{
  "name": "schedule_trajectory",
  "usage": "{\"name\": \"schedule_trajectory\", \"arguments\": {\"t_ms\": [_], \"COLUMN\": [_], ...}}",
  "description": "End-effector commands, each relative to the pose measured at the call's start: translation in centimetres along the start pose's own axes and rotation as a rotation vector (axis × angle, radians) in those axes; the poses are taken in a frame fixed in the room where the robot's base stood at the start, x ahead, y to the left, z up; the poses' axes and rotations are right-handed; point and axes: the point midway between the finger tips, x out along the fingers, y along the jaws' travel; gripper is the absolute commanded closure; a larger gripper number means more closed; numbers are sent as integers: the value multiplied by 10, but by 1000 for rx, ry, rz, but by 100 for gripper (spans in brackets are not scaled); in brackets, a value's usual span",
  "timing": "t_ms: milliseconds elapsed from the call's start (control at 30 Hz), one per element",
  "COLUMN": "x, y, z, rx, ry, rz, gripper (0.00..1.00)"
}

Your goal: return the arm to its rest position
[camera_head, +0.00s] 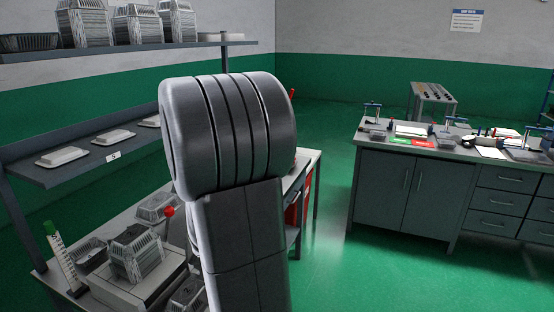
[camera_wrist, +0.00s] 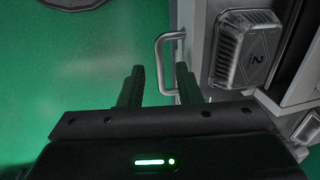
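My gripper (camera_wrist: 161,80) shows in the wrist view with its two dark fingers apart. It is open, and no held object shows between the fingers. A pale bar handle (camera_wrist: 160,62) on a grey front appears in and above the finger gap; its distance from the fingertips is hard to tell. A ribbed foil tray (camera_wrist: 243,48) marked "2" lies right of the fingers, apart from them. In the head view my large grey arm link stands raised in the middle, and my gripper is hidden or out of frame.
On the left, a bench holds a stacked foil tray (camera_head: 136,252) and a red-knobbed lever (camera_head: 168,212). Shelves above carry trays (camera_head: 62,156) and stacks (camera_head: 82,22). A grey cabinet bench (camera_head: 405,185) with tools stands right. Green floor (camera_head: 335,215) between is clear.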

Motion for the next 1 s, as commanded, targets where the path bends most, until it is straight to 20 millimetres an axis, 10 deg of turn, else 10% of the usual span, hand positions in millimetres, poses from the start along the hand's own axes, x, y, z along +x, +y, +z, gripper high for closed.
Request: {"name": "schedule_trajectory", "arguments": {"t_ms": [700,1000], "x": [20,26], "y": [1,39], "z": [0,15], "rx": [2,17], "ry": [0,-22], "rz": [1,32], "gripper": [69,69]}}
